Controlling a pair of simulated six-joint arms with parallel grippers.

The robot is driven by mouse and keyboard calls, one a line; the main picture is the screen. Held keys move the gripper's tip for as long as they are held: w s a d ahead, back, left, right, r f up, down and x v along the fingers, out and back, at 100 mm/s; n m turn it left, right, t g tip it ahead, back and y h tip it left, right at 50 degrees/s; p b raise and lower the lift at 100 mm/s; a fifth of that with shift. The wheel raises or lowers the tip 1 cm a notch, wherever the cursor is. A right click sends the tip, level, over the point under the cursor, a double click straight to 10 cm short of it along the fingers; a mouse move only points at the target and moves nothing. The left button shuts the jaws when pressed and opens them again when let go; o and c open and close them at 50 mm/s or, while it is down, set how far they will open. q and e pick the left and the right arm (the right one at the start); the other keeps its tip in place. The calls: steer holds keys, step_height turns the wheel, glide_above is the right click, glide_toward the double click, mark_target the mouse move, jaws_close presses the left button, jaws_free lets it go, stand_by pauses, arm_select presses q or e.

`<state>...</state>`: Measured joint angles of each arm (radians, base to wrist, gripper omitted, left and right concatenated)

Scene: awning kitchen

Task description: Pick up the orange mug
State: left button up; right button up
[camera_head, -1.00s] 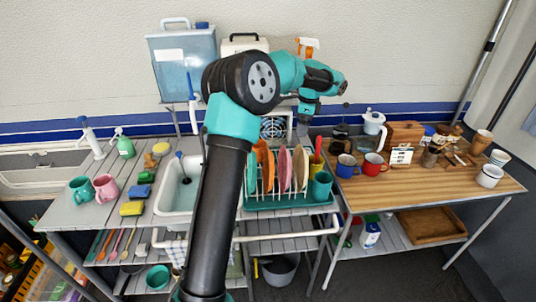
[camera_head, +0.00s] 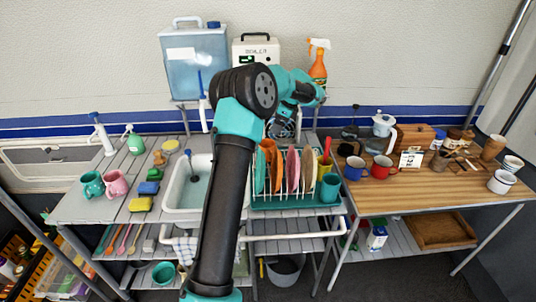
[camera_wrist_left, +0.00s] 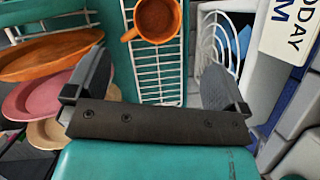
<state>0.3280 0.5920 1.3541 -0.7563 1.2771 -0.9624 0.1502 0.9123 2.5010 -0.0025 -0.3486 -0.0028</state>
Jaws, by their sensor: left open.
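The orange mug (camera_wrist_left: 155,18) shows at the top of the left wrist view, seen from above, with its handle toward the lower left. It sits at the white wire of the green dish rack (camera_wrist_left: 158,75). My left gripper (camera_wrist_left: 155,85) is open and empty, its two fingers spread wide below the mug in that view and apart from it. I cannot pick out the mug there. My right gripper is not in view.
Upright plates (camera_head: 292,168) stand in the rack, close to my arm. A teal cup (camera_head: 330,187) is at its right end. The sink (camera_head: 186,192) lies left. A blue mug (camera_head: 355,168) and a red mug (camera_head: 381,167) stand on the wooden table (camera_head: 430,190). A spray bottle (camera_head: 318,68) stands behind.

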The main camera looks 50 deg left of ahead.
arm_select(q)
steer(key=x, duration=0.9)
steer(key=shift+x, duration=2.55)
steer(key=shift+d+f, duration=0.1)
steer(key=shift+d, duration=0.1)
steer(key=c, duration=1)
steer(key=shift+r, duration=5.05)
